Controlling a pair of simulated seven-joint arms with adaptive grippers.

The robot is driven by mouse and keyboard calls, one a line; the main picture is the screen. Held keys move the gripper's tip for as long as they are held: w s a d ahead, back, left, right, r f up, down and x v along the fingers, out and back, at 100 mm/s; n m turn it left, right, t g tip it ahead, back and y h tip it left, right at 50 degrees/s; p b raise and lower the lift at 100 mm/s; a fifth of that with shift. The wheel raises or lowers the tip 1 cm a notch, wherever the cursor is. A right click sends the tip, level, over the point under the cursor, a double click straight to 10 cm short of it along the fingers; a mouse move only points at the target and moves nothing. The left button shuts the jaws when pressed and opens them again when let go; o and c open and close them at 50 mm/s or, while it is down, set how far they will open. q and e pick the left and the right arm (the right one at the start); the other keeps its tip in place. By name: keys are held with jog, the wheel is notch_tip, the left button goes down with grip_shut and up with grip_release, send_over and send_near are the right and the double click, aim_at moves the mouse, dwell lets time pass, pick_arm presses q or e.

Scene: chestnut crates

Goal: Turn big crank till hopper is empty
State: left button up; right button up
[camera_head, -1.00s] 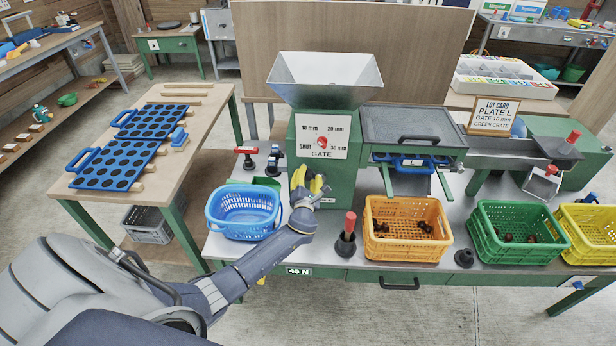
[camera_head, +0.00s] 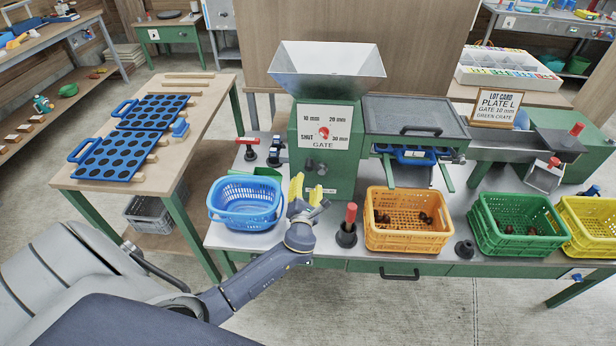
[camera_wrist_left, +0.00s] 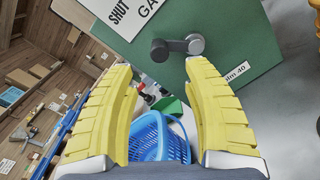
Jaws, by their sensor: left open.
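The metal hopper (camera_head: 326,68) sits on top of the green machine (camera_head: 324,150); its sloping walls show, but I cannot see any contents. A gate dial (camera_head: 323,133) with a red knob is on the machine's front. A dark crank (camera_wrist_left: 178,46) with a round knob sticks out of the machine's green face in the left wrist view. My left gripper (camera_head: 306,188) has yellow fingers and is open in front of the machine's lower face. In the left wrist view the left gripper (camera_wrist_left: 162,72) is empty, with the crank beyond its fingertips, apart from them. My right gripper is not in view.
A blue basket (camera_head: 245,203) stands just left of the gripper. A red-handled post (camera_head: 347,226) stands close on its right, then an orange crate (camera_head: 407,238), green crate (camera_head: 485,241) and yellow crate (camera_head: 580,245). Red-handled levers (camera_head: 249,147) are behind the basket.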

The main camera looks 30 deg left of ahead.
pick_arm(q)
jog(key=shift+v, duration=1.35)
